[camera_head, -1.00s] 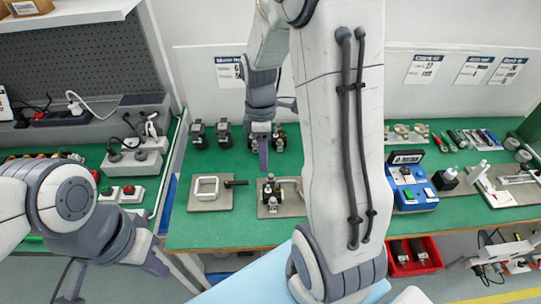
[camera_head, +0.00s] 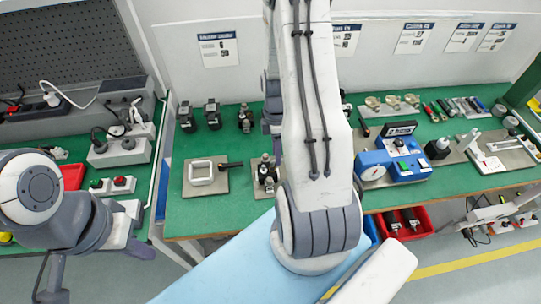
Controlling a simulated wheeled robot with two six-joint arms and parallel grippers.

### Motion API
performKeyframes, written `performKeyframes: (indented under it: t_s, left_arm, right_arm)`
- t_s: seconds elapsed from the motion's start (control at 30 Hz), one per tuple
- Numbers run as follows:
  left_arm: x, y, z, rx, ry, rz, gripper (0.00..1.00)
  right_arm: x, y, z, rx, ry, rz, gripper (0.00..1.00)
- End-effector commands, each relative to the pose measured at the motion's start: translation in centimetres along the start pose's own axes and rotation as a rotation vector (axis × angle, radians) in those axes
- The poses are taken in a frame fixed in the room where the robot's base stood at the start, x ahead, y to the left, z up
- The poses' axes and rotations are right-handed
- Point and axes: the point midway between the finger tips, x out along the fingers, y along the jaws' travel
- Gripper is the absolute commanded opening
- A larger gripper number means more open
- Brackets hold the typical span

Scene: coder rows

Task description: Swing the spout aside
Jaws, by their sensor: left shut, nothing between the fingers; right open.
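A small black-and-metal fixture (camera_head: 266,172) stands upright on a flat plate on the green bench. Its right side, where a pale spout-like bar would show, is hidden behind my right arm. My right gripper (camera_head: 277,148) is just above and behind the fixture, mostly covered by my own arm; a dark finger shows at its left edge. It is open, and I cannot tell whether it touches the fixture. My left gripper (camera_head: 143,249) is low at the left, in front of the bench and away from the fixture. It is shut and empty.
A white square frame (camera_head: 202,173) on a plate with a black-handled part lies left of the fixture. Several black parts (camera_head: 213,114) stand behind. A blue device (camera_head: 392,165) and a red bin (camera_head: 405,222) are at the right. A button box (camera_head: 112,185) is at the left.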

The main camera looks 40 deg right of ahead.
Motion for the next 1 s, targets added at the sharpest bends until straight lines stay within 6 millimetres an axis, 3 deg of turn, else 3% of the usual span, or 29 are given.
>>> performKeyframes:
  t_s: [0.33, 0.37, 0.4, 0.47, 1.0]
  left_arm:
    - [-0.04, 0.00, 0.00, 0.000, 0.000, 0.000, 0.00]
    - [-0.04, 0.00, 0.00, 0.000, 0.000, 0.000, 0.00]
    - [-0.04, 0.00, 0.00, 0.000, 0.000, 0.000, 0.00]
    - [-0.04, 0.00, 0.00, 0.000, 0.000, 0.000, 0.00]
    - [-0.04, 0.00, 0.00, 0.000, 0.000, 0.000, 0.00]
  right_arm:
    - [0.54, 0.00, -0.18, -0.002, -0.001, 0.001, 0.43]
    - [0.54, -0.01, -0.20, -0.002, -0.001, 0.001, 0.36]
    - [0.54, -0.01, -0.21, -0.003, -0.001, 0.001, 0.21]
    - [0.53, 0.00, -0.23, -0.003, -0.001, 0.001, 0.00]
    - [0.47, 0.09, -0.32, -0.005, -0.001, 0.004, 0.00]
